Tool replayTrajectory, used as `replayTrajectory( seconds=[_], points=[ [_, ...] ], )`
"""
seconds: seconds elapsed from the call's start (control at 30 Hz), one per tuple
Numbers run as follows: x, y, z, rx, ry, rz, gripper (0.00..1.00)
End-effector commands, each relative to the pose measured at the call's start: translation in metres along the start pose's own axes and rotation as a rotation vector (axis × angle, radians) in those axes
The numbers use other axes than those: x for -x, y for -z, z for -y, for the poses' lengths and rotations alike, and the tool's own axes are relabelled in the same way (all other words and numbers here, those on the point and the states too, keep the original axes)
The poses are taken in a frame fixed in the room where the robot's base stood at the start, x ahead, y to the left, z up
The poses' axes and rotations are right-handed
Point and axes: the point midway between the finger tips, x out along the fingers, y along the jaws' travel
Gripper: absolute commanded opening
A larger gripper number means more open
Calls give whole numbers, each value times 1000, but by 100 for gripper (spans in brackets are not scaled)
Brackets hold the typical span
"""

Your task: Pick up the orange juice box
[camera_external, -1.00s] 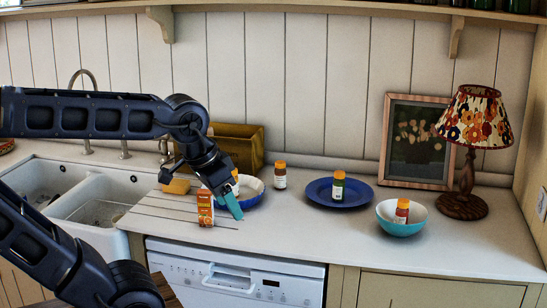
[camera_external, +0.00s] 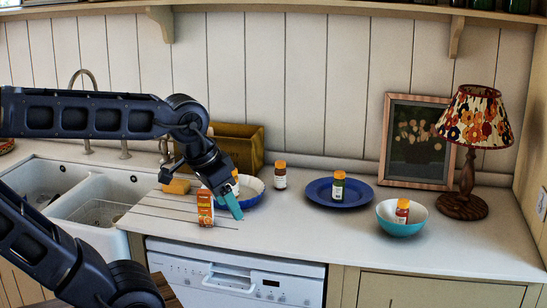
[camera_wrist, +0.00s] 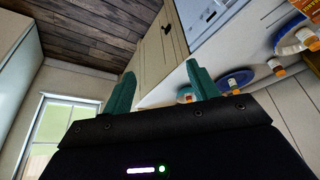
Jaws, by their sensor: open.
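The orange juice box (camera_external: 205,208) is a small upright orange and white carton on the worktop, right of the sink. In the wrist view a part of the orange juice box (camera_wrist: 303,12) shows at the top right corner, outside the jaws. My gripper (camera_external: 236,213) is just to the right of the box in the outside view, pointing down, with teal fingers. In the wrist view my gripper (camera_wrist: 160,88) has its two fingers wide apart with nothing between them. Whether a finger touches the box cannot be told.
A blue-rimmed bowl (camera_external: 256,187) with a bottle stands behind my gripper. A bottle (camera_external: 280,176), a blue plate (camera_external: 361,194) with a bottle and a turquoise bowl (camera_external: 400,228) stand to the right. A yellow sponge (camera_external: 177,187) lies left of the box. The front worktop is clear.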

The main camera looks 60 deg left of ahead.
Motion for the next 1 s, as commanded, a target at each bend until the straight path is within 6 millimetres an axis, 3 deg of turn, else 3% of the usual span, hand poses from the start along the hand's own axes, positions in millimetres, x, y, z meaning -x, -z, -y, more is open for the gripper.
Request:
replayTrajectory(
  seconds=[0.03,0.1,0.4,0.57,0.77,1.0],
  points=[
    [0,0,0,0,0,0,59],
    [0,0,0,0,0,0,69],
    [0,1,1,4,1,2,69],
    [-3,16,13,52,16,23,69],
    [-14,51,51,176,50,77,69],
    [-34,87,111,331,88,140,69]
  ],
)
